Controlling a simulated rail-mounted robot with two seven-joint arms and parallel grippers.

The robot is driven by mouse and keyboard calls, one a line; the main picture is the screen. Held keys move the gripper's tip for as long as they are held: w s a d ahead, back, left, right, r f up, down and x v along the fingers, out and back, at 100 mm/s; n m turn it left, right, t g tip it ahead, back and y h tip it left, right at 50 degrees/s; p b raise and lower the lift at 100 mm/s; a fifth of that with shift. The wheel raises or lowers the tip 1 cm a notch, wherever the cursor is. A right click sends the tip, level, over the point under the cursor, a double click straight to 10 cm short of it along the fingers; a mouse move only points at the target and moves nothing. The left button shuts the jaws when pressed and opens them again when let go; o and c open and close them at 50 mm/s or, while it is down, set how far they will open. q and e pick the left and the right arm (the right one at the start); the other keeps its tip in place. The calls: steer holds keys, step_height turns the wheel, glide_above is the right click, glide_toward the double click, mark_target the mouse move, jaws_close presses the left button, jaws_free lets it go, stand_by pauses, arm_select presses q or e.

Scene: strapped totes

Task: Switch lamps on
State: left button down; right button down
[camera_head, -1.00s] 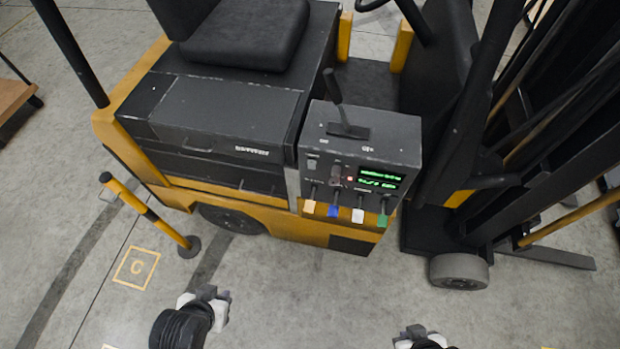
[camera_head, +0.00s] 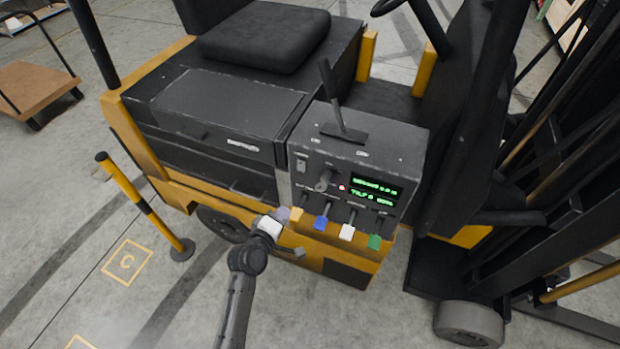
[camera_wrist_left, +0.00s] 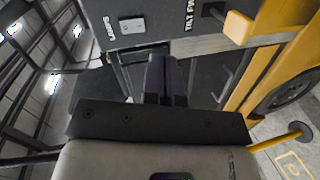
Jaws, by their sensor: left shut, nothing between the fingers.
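The dark control panel (camera_head: 335,215) on the side of the yellow forklift carries a small light rocker switch (camera_head: 301,165) at its upper left. In the left wrist view a pale rocker switch (camera_wrist_left: 131,25) sits beside the word LAMPS. My left gripper (camera_head: 283,213) is shut and empty, below and left of the panel switches, close to the orange lever knob (camera_head: 296,214). In the left wrist view its fingers (camera_wrist_left: 163,70) point towards the panel, with a visible gap to the switch in the picture. My right gripper is not in view.
Blue (camera_head: 320,223), white (camera_head: 347,232) and green (camera_head: 375,241) lever knobs stick out along the panel's lower edge. A round knob (camera_head: 323,180), a red light and a lit green display (camera_head: 374,192) are above.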

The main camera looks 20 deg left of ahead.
arm_select(q)
steer(key=a+r+n, duration=0.1)
steer(key=n+t+y, duration=0.1)
steer(key=n, duration=0.1)
steer(key=shift+w+a+r, duration=0.2)
steer(key=shift+a+r, duration=0.15)
steer(key=shift+r, duration=0.05)
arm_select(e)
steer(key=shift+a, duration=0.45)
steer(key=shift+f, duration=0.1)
arm_select(q)
steer(key=b, duration=0.1)
glide_toward(301, 170)
steer(key=w, duration=0.2)
steer(key=w+f, duration=0.1)
steer(key=w, duration=0.4)
steer(key=shift+w+d+f, duration=0.15)
steer(key=shift+w+d, duration=0.05)
steer(key=shift+d, duration=0.05)
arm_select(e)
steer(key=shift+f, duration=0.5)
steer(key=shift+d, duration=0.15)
